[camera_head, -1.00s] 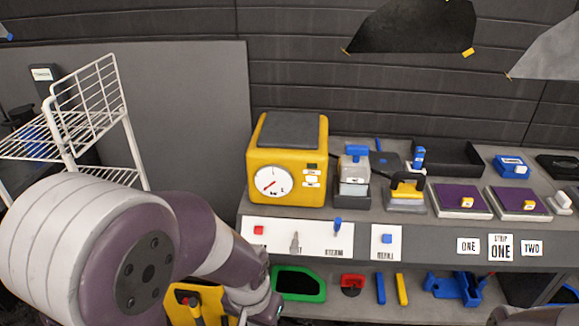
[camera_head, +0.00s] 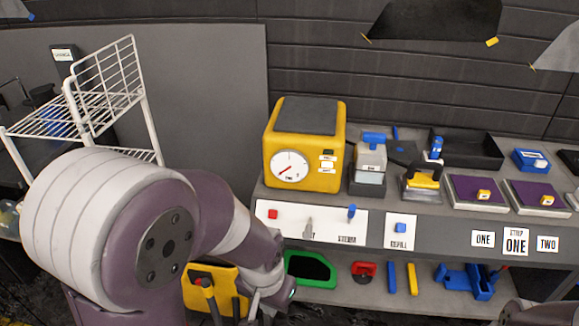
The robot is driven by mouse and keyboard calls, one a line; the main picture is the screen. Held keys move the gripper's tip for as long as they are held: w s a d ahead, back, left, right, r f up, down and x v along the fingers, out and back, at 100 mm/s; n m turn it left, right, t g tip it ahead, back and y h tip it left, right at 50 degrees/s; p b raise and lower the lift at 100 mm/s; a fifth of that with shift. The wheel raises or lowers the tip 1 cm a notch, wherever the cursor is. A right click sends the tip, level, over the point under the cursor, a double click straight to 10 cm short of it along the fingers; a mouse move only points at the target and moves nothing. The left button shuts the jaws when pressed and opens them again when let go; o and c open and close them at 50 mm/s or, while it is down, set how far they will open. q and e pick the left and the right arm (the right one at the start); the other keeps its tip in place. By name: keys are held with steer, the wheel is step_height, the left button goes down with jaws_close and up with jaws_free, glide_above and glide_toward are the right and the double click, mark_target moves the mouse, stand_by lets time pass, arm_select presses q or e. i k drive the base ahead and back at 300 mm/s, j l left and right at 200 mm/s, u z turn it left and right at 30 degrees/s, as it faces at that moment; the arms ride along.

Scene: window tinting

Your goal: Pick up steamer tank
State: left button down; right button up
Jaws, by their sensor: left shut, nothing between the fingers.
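The likely steamer tank, a small clear-and-grey container with a blue top (camera_head: 370,163), stands upright on the bench in the head view. It is just right of a yellow box machine (camera_head: 303,148) with a white dial. My left gripper (camera_head: 268,302) is low in the picture, in front of the lower shelf and well below and left of the tank. It is shut and empty, touching nothing that I can make out, and partly hidden by its own wrist. My right gripper is out of view; only a bit of my right arm shows at the bottom right.
A black tray (camera_head: 466,150) is behind. The lower shelf (camera_head: 340,297) holds green, red, blue and yellow items. A white wire rack (camera_head: 105,80) stands at left.

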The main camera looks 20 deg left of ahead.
mark_target(370, 160)
steer(key=i+l+u, duration=0.15)
steer(key=i, duration=0.3)
steer(key=i+l+u, duration=0.2)
steer(key=i, duration=0.25)
